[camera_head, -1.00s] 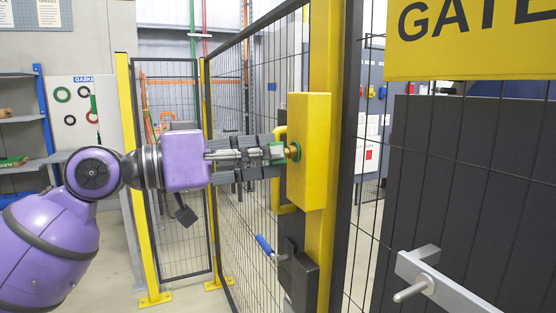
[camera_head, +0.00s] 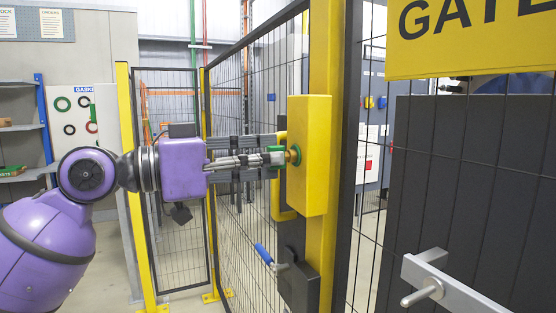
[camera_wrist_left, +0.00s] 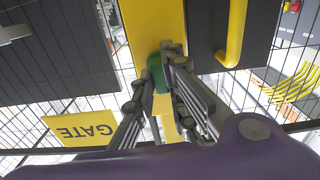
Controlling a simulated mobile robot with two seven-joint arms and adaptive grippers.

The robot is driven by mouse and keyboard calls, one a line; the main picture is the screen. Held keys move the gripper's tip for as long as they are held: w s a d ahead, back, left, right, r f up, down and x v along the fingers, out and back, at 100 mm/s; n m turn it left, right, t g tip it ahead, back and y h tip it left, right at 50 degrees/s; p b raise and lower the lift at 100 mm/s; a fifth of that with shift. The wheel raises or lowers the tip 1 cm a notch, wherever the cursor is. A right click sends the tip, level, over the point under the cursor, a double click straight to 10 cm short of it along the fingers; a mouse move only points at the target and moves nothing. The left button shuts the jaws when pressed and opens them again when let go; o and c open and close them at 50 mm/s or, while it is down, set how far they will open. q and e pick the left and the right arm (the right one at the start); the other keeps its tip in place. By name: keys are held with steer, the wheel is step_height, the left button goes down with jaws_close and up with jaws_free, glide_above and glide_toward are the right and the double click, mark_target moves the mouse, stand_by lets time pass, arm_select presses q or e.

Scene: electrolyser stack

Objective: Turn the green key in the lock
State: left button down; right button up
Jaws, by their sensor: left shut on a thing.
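The yellow lock box (camera_head: 311,150) is fixed on the yellow gate post. A brass lock (camera_head: 294,155) sits on its left face. The green key (camera_head: 275,155) is at the lock, its far end hidden there. My left gripper (camera_head: 272,158) is shut on the green key, its fingers pointing right at the lock box. In the left wrist view the green key (camera_wrist_left: 157,72) shows between the fingertips, against the yellow box (camera_wrist_left: 152,28). My right gripper is in neither view.
A yellow handle (camera_head: 280,190) stands behind the lock box. A blue-gripped lever (camera_head: 264,253) is below it on the mesh fence. A grey gate handle (camera_head: 440,285) juts out at the lower right. A yellow GATE sign (camera_head: 470,38) hangs at the upper right.

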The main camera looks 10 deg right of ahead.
arm_select(q)
steer(key=shift+r, duration=0.1)
steer(key=shift+m, duration=0.3)
steer(key=c, duration=1.7)
jaws_free()
steer(key=shift+d, duration=0.1)
